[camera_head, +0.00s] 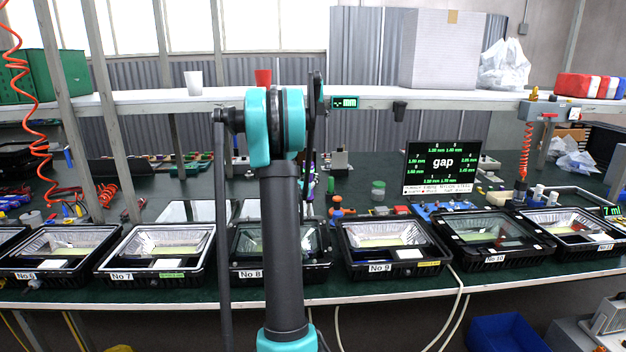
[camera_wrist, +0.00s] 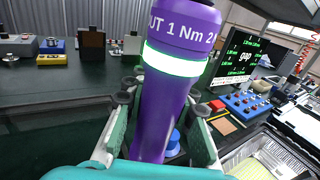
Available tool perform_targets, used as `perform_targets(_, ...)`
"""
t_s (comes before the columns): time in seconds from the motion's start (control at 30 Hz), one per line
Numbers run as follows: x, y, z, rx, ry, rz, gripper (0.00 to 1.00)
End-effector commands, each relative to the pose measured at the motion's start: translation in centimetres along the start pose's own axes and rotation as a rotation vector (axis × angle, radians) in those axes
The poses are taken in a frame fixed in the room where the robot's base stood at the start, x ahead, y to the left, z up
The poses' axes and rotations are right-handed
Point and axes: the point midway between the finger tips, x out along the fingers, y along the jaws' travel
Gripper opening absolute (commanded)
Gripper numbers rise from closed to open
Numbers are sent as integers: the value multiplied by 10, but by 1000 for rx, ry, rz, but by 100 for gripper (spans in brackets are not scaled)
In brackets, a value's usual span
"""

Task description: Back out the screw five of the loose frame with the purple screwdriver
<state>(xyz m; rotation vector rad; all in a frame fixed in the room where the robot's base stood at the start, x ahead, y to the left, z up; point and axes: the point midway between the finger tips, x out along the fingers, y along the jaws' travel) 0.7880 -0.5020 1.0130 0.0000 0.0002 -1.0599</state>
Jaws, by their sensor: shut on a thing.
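The purple screwdriver (camera_wrist: 158,125) fills the middle of the wrist view. It is nearly upright, with a lit white-green ring and lettering on its upper part. My gripper (camera_wrist: 163,105) is shut around its body, one finger on each side. The screwdriver's tip is hidden. Housing No 8 (camera_head: 310,273) also shows a dark frame, partly behind my arm. I cannot tell which frame is loose, and screw five cannot be made out.
A monitor reading "gap" (camera_head: 443,168) stands behind the housings. Housings No 7 (camera_head: 190,275) and No 9 (camera_head: 395,268) line the bench's front edge. A blue tool rack (camera_wrist: 244,104) and small parts lie behind. A shelf (camera_head: 370,101) crosses above.

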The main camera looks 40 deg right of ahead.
Motion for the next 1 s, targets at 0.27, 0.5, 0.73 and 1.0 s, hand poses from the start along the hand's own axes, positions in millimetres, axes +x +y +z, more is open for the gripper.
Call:
perform_targets(0.27,0,0,6,0,0,0,0)
perform_targets(0.5,0,0,15,0,0,0,0)
perform_targets(0.73,0,0,23,0,0,0,0)
perform_targets(1.0,0,0,30,0,0,0,0)
